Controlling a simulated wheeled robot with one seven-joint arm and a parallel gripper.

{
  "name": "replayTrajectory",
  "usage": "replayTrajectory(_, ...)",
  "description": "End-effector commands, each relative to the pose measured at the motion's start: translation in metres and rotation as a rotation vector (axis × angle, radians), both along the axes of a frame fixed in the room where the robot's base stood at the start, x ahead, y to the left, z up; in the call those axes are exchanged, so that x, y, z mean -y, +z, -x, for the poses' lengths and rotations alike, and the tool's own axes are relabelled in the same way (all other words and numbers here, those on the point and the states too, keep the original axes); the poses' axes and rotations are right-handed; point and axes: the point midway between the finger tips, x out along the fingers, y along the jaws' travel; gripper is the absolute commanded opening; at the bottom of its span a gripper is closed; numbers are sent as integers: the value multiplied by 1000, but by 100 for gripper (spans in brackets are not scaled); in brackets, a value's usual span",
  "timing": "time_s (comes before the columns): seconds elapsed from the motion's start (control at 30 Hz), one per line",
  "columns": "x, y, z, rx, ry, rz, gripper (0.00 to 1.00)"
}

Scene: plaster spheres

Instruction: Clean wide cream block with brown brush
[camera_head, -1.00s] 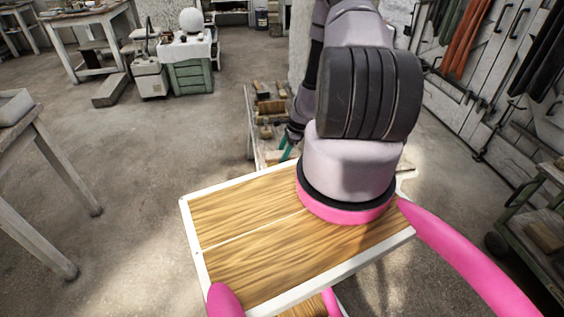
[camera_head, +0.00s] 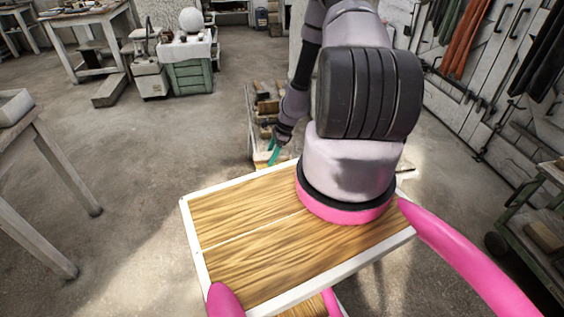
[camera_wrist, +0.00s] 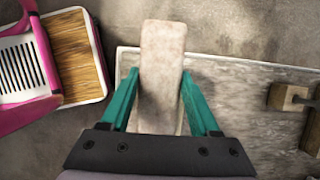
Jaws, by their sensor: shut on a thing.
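My gripper (camera_wrist: 160,85) has its teal fingers on both sides of a long pale cream block (camera_wrist: 161,60), mottled with beige. It is shut on this block, which reaches past the fingertips over the end of a worn bench (camera_wrist: 240,100). I cannot tell whether the block touches the bench. In the head view, my gripper (camera_head: 275,152) is small and low at the bench's near end, partly hidden by my own body. A brown wooden piece (camera_wrist: 287,97) lies on the bench at the right of the wrist view. I cannot tell whether it is the brown brush.
Several brown pieces lie farther along the bench in the head view (camera_head: 268,107). A grey table (camera_head: 35,165) with a pale box (camera_head: 14,107) stands at the left. A shelved cart (camera_head: 540,220) stands at the right. The floor between them is mostly clear.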

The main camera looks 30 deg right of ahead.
Motion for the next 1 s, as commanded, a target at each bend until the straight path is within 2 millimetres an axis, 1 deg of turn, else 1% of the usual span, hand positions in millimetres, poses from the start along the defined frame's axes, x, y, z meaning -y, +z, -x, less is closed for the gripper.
replayTrajectory(0.27,2,0,1,0,-1,0,18)
replayTrajectory(0.53,19,1,5,0,-2,0,18)
replayTrajectory(0.77,26,1,7,-1,-1,1,18)
replayTrajectory(1.0,41,0,12,0,-2,1,18)
